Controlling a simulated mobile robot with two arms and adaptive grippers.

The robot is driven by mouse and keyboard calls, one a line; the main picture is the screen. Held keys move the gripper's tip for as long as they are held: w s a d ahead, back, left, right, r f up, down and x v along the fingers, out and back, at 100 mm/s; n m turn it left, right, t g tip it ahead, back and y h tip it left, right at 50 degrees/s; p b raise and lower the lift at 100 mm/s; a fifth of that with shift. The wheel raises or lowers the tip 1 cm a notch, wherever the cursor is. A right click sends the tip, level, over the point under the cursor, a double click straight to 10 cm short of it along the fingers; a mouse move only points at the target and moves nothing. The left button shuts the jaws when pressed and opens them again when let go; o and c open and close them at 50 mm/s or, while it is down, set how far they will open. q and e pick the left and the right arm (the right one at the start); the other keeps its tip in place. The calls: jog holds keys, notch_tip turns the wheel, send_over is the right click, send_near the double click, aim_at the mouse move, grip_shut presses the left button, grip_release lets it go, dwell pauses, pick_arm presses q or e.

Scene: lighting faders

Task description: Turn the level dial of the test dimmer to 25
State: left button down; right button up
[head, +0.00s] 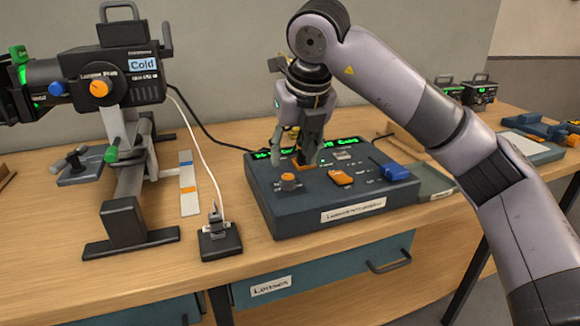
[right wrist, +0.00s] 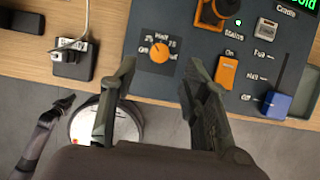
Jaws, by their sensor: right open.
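The test dimmer is a dark blue-grey console (head: 300,222) on the wooden bench. Its level dial (head: 288,181), an orange knob, sits on the left of the top. In the right wrist view the dial (right wrist: 159,52) is ringed by labels including Off, Half and 75; its pointer is too small to read surely. My right gripper (head: 304,155) is over the console. In the right wrist view my right gripper (right wrist: 158,75) is open and empty, its fingers spread either side below the dial, apart from it.
An orange switch (head: 341,178), a blue slider knob (head: 395,172) and a raised orange control (head: 303,165) share the console top. A small black plug stand (head: 219,240) is left of it. A large lamp (head: 115,80) stands at far left. Bench between them is mostly clear.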

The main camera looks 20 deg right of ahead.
jog(key=v, duration=0.5)
jog(key=shift+r, duration=0.3)
